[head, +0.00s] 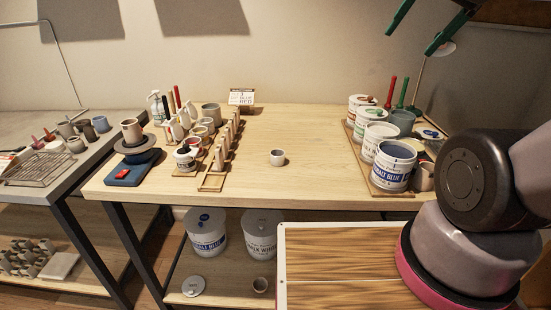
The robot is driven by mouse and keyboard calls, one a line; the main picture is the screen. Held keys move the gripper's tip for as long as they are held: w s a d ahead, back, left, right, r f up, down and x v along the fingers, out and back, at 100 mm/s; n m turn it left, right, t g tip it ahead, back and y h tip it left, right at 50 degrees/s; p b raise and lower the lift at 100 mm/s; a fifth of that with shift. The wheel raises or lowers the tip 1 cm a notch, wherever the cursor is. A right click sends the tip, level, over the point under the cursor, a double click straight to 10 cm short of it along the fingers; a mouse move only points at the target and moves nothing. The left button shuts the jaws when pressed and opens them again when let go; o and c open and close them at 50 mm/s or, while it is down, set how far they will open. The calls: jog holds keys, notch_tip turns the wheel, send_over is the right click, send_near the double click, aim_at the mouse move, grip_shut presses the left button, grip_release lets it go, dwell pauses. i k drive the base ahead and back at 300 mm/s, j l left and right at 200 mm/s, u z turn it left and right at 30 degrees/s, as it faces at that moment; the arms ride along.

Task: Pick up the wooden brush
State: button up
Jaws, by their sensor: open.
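I cannot make out the wooden brush for certain in the head view. Slim upright handles stand in two groups: red and dark ones (177,97) at the back left of the wooden table (300,130), and a red handle (390,91) with a green handle (403,92) behind the tubs at the right. Their lower ends are hidden. A row of small tan upright pieces (229,137) stands on a narrow wooden rack (212,182), too small to identify.
Large glaze tubs (391,167) stand on a wooden tray at the right. A small cup (277,157) stands mid-table, with clear tabletop around it. A blue scale (131,170) bearing a dark disc and a cup is at the left edge. White buckets (206,232) sit on the lower shelf.

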aim_at(171, 98)
jog(key=i+j, duration=0.1)
jog(key=j, duration=0.85)
jog(key=i+j, duration=0.1)
jog(key=j, duration=0.85)
jog(key=i+j, duration=0.1)
jog(key=j, duration=0.85)
jog(key=i+j, duration=0.1)
jog(key=j, duration=0.85)
jog(key=i+z, duration=0.05)
